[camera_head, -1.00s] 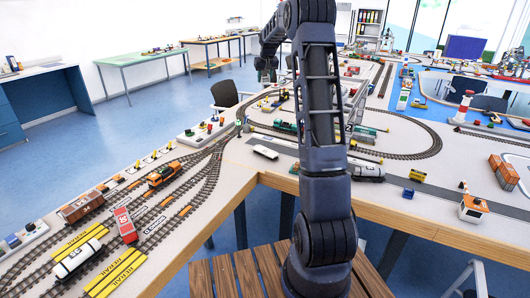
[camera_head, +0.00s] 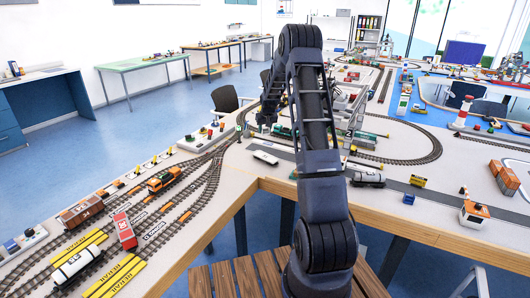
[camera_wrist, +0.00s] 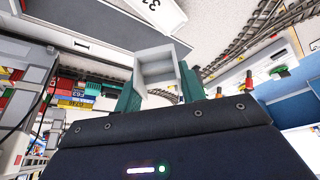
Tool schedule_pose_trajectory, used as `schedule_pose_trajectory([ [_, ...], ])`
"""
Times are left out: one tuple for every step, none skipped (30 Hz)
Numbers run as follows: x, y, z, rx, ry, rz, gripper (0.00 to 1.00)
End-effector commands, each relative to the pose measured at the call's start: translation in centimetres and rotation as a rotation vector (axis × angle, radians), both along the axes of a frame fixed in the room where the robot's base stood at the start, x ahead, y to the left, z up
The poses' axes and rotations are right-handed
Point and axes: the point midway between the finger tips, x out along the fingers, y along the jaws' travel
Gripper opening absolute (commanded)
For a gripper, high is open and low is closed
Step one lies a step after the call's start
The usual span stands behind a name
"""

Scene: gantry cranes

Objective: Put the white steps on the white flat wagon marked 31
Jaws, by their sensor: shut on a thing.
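The white steps (camera_wrist: 157,68) are in my gripper (camera_wrist: 158,88) in the wrist view, between its two green fingers. They look like a small white block with an open, stepped face. The gripper is shut on them. A white flat wagon (camera_wrist: 162,13) marked 31 shows at the top edge of the wrist view, partly cut off, apart from the steps. In the head view my gripper (camera_head: 266,118) hangs over the layout behind the table's inner corner; the steps cannot be made out there. I cannot tell for sure where the marked wagon is in the head view.
A small white vehicle (camera_head: 265,157) lies near the gripper on the grey road. Green rolling stock (camera_head: 282,132) and a silver tank wagon (camera_head: 364,176) stand close by. An orange locomotive (camera_head: 163,179) and a red wagon (camera_head: 124,231) are on the left tracks.

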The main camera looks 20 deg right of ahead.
Motion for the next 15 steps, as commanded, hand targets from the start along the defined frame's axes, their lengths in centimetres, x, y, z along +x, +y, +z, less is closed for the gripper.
schedule_pose_trajectory([
  [-0.1, 0.0, -1.3, 0.001, 0.004, 0.000, 0.17],
  [-0.1, 0.0, -1.9, 0.001, 0.004, 0.000, 0.17],
  [-0.1, 0.0, -2.8, 0.001, 0.003, 0.000, 0.17],
  [-0.1, 0.0, -3.4, 0.001, 0.004, 0.000, 0.17],
  [0.0, 0.0, -4.1, 0.001, 0.003, 0.000, 0.17],
  [0.0, 0.0, -4.9, 0.000, 0.003, 0.000, 0.17],
  [-0.1, 0.0, -5.5, 0.000, 0.003, 0.000, 0.17],
  [0.0, 0.0, -6.1, 0.000, 0.003, 0.000, 0.17],
  [0.0, 0.0, -6.8, 0.000, 0.002, 0.000, 0.17],
  [0.0, 0.0, -7.3, 0.000, 0.003, 0.000, 0.17],
  [0.0, 0.0, -7.8, 0.000, 0.002, 0.000, 0.17],
  [0.0, 0.0, -8.2, 0.000, 0.001, 0.000, 0.17],
  [0.0, 0.0, -8.5, 0.000, 0.000, 0.000, 0.17],
  [0.0, 0.0, -8.8, 0.000, 0.000, 0.000, 0.17],
  [0.0, 0.0, -9.1, 0.000, 0.001, 0.000, 0.17],
])
